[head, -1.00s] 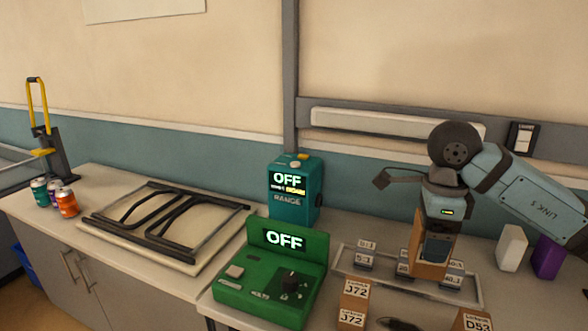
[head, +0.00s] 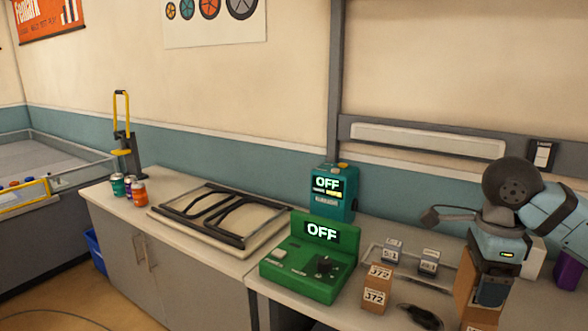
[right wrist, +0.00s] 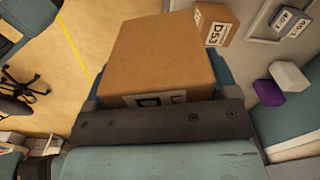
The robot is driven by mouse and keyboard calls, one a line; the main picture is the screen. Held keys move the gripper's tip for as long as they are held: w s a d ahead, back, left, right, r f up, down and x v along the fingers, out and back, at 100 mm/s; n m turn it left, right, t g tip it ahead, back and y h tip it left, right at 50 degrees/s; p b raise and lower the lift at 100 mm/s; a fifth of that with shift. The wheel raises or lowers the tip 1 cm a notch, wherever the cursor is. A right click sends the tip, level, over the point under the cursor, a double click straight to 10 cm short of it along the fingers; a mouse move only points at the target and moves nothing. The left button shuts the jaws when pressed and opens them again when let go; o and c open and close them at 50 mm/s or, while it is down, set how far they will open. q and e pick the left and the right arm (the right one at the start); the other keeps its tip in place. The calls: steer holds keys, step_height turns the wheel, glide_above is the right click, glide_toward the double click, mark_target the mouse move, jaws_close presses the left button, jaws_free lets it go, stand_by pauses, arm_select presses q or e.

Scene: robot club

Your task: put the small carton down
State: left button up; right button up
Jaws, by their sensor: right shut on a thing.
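My right gripper (head: 490,292) is shut on a small brown carton (head: 464,288) at the lower right of the head view. The gripper hides part of this carton, and the frame's bottom edge cuts off what is below. In the right wrist view the held carton (right wrist: 160,55) fills the upper middle, with a partly hidden label starting with "D". Whether its underside touches anything cannot be told. My left gripper is not in view.
A brown carton labelled D53 (right wrist: 216,24) stands near the held one. Another labelled carton (head: 377,288) stands beside a green device (head: 305,270) showing OFF. A dark object (head: 420,317), white and purple boxes (right wrist: 268,92) and small labelled blocks (head: 429,262) are close by.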

mark_target(465, 283)
steer(key=f+n, duration=0.1)
steer(key=w+a+n, duration=0.1)
steer(key=n, duration=0.1)
steer(key=f+n, duration=0.1)
steer(key=n, duration=0.1)
steer(key=shift+w+a+f, duration=0.2)
steer(key=shift+a+f, duration=0.15)
steer(key=shift+a, duration=0.05)
steer(key=a+f+n, duration=0.5)
steer(key=f+n, duration=0.1)
steer(key=n, duration=1)
arm_select(q)
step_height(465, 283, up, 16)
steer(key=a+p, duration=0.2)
steer(key=p, duration=2.2)
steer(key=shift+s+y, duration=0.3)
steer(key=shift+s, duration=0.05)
arm_select(e)
steer(key=s+r, duration=0.3)
steer(key=r, duration=0.9)
steer(key=shift+d+r, duration=0.15)
steer(key=shift+r, duration=0.1)
